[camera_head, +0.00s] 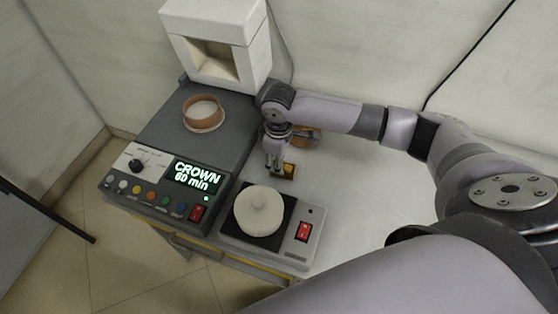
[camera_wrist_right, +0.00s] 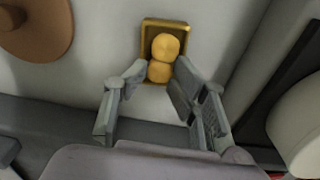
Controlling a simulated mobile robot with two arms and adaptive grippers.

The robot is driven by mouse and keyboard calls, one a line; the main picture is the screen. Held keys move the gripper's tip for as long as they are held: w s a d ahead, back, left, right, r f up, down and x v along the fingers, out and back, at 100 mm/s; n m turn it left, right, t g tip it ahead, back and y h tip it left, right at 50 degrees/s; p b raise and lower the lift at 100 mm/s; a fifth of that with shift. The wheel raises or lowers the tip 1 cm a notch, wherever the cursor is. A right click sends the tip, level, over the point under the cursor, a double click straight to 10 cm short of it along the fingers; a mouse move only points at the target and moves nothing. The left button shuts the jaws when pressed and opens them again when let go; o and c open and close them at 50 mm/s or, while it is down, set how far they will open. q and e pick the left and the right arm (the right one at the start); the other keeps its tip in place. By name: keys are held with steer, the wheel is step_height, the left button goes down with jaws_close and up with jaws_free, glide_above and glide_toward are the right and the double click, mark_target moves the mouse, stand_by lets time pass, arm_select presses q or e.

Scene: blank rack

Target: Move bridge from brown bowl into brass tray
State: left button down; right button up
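The bridge (camera_wrist_right: 161,58), two joined golden rounded lobes, appears within the small square brass tray (camera_wrist_right: 146,38) in the right wrist view. Whether it touches the tray floor is hard to tell. The tray also shows in the head view (camera_head: 287,171). My right gripper (camera_wrist_right: 160,69) points at the tray with its fingers apart around the near part of the bridge; a gap shows at the left finger. In the head view it (camera_head: 275,168) hangs just beside the tray. The brown bowl (camera_head: 306,141) is partly hidden behind it, and shows at upper left in the wrist view (camera_wrist_right: 45,38). My left gripper is out of view.
A furnace (camera_head: 212,22) with a dark control base stands at left, with a terracotta dish (camera_head: 203,125) on it. A hotplate device (camera_head: 300,245) with a round white item (camera_head: 260,209) stands in front of the tray. The white table right of it is clear.

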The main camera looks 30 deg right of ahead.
steer(key=shift+o, duration=0.5)
steer(key=shift+s+f, duration=0.15)
steer(key=shift+f, duration=0.75)
steer(key=shift+r, duration=0.15)
step_height(320, 180, up, 14)
steer(key=shift+w+f+b, duration=0.2)
steer(key=shift+b, duration=0.25)
steer(key=shift+f, duration=0.1)
